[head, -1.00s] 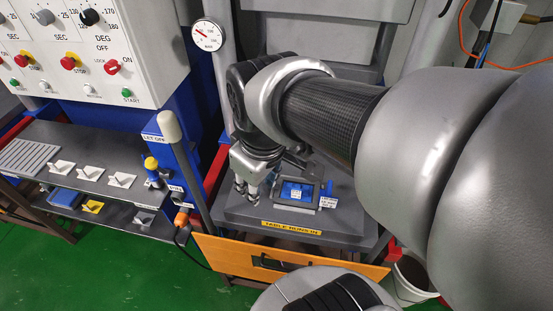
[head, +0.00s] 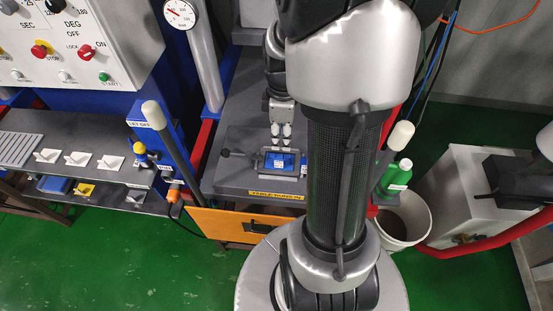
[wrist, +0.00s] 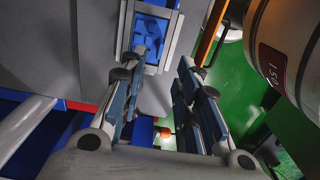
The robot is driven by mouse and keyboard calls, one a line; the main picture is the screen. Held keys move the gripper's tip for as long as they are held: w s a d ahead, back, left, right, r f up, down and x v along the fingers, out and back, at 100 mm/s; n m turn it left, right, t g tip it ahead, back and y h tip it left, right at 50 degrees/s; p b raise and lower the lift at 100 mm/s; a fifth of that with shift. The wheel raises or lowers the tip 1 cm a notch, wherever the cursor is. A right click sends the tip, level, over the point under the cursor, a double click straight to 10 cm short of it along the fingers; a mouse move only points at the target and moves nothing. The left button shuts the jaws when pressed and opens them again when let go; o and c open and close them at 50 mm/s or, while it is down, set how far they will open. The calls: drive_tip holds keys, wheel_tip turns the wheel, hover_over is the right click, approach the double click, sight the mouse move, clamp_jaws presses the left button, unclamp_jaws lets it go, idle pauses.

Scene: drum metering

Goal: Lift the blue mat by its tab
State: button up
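The blue mat (head: 279,163) lies in a grey frame (head: 264,167) on the grey press table in the head view. It also shows in the wrist view (wrist: 149,36), partly behind a finger. I cannot make out its tab clearly. My gripper (head: 282,142) is just above the far side of the frame in the head view, pointing down. In the wrist view my gripper (wrist: 165,66) is open, with a clear gap between the fingers and nothing held. Its left finger overlaps the mat's image; I cannot tell whether it touches.
A dark handle (head: 233,153) extends left of the frame. A green bottle (head: 396,178) and a white bucket (head: 408,218) stand right of the table. A grey post (head: 168,150) with a pale cap rises at left. A shelf (head: 100,172) holds small white pieces.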

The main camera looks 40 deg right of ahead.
sight(279, 159)
wheel_tip(279, 159, down, 6)
drive_tip(key=shift+f+b, duration=0.2)
drive_tip(key=shift+b, duration=0.65)
drive_tip(key=f, duration=0.1)
drive_tip(key=f+b, duration=0.1)
drive_tip(key=f, duration=0.1)
drive_tip(key=f+b, duration=0.1)
drive_tip(key=f, duration=0.1)
drive_tip(key=shift+w+a+f, duration=0.15)
drive_tip(key=shift+w+a, duration=0.1)
drive_tip(key=shift+a, duration=0.05)
drive_tip(key=shift+c, duration=0.4)
clamp_jaws()
